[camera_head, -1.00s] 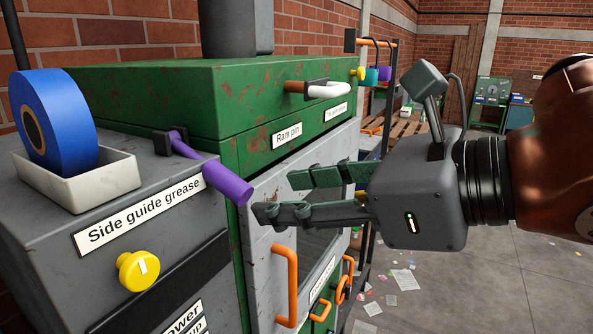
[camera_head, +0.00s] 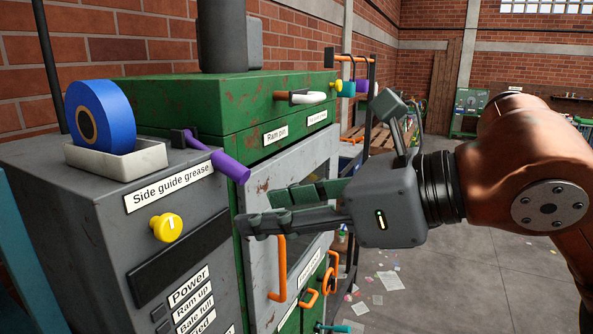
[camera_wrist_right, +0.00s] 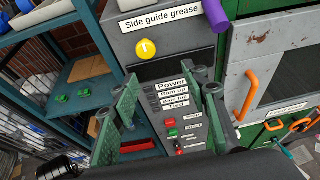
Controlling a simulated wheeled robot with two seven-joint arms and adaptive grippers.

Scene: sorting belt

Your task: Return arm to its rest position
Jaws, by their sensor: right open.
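My right gripper (camera_head: 285,205) comes in from the right on a copper-coloured arm (camera_head: 520,170). Its green fingers are apart, with nothing between them. In the head view they overlap the grey door (camera_head: 262,262) of the green machine, just below the purple lever (camera_head: 230,167). In the right wrist view the open fingers (camera_wrist_right: 160,105) frame the grey control panel with its "Power" label (camera_wrist_right: 171,83). I cannot tell how far the fingertips are from the machine. My left gripper is in neither view.
The grey cabinet carries a yellow knob (camera_head: 166,228) and a tray (camera_head: 115,160) with blue tape (camera_head: 103,117). Orange handles (camera_head: 279,268) stick out from the machine front. A blue shelf rack (camera_wrist_right: 78,75) stands left of the cabinet. Open floor (camera_head: 480,280) with scattered papers lies at right.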

